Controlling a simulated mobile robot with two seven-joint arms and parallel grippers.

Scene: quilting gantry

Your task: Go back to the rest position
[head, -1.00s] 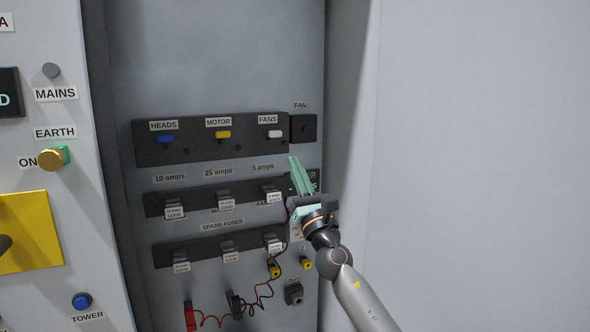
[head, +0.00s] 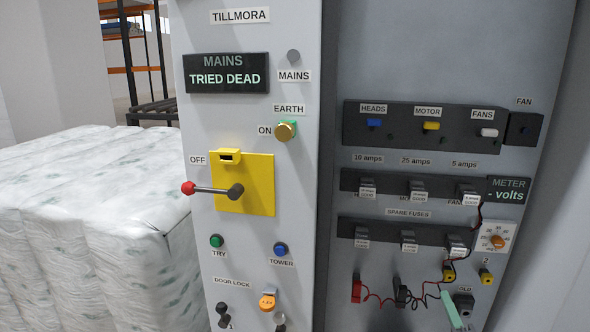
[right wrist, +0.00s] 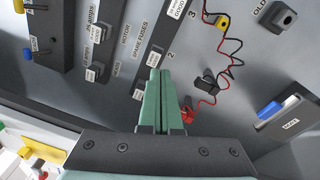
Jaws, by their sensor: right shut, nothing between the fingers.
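My right gripper (head: 451,308) shows only as green fingertips at the bottom edge of the head view, below the fuse rows and in front of the cabinet's lower right part. In the right wrist view the two green fingers (right wrist: 158,98) are shut together with nothing between them. They point toward the back panel, near the spare fuses and the red probe (right wrist: 187,115). I cannot tell the exact gap to the panel. My left gripper is in neither view.
The cabinet holds a fuse panel (head: 351,126), a meter reading "- volts" (head: 508,190) and looping red and black leads (head: 378,297). A red-knobbed lever (head: 205,190) sticks out from its front. A wrapped white bale (head: 90,190) stands at the left.

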